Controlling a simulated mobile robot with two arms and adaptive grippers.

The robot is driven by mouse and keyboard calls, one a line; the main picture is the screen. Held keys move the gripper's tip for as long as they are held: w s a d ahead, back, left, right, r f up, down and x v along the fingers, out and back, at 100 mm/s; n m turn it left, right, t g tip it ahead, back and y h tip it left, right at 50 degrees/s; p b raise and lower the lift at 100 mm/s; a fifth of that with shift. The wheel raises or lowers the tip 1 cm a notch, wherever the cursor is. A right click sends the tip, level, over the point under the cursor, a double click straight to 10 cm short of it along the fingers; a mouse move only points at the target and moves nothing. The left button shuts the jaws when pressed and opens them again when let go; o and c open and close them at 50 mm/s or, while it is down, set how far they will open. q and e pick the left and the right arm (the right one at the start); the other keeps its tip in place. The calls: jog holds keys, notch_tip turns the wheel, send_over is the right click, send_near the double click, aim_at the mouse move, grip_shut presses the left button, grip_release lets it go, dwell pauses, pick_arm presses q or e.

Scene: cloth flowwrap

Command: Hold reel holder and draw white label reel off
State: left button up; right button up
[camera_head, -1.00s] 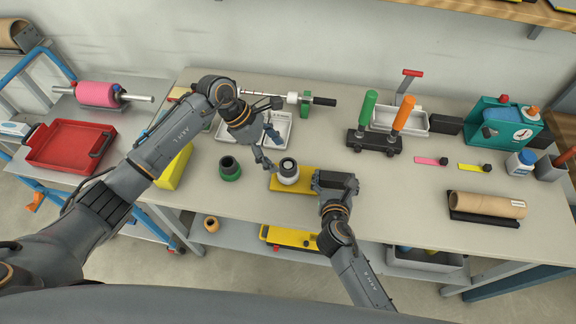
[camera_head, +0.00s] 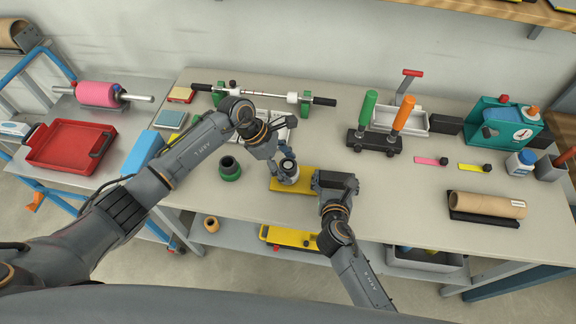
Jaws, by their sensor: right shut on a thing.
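The white label reel (camera_head: 289,174) stands upright on the yellow plate of the reel holder (camera_head: 309,181), near the front middle of the bench. A dark core shows at its top. My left gripper (camera_head: 284,168) reaches down at the reel with its fingers beside it. Whether they touch or grip the reel I cannot tell. My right gripper (camera_head: 318,182) is shut on the right end of the reel holder. Its fingertips and the holder's end are mostly hidden behind the gripper body.
A green-based dark reel (camera_head: 230,169) stands just left of the holder. Behind are a roller shaft on green stands (camera_head: 265,94), a white tray, and a black block with green and orange handles (camera_head: 375,142).

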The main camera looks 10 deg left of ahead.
pick_arm(q)
jog(key=c, duration=0.6)
pick_arm(e)
jog(key=shift+f, duration=0.1)
pick_arm(q)
jog(key=shift+c, duration=0.2)
jog(key=shift+r, duration=0.3)
jog(key=shift+r, duration=4.3)
pick_arm(e)
jog(key=o, duration=1.2)
jog(key=v, duration=1.2)
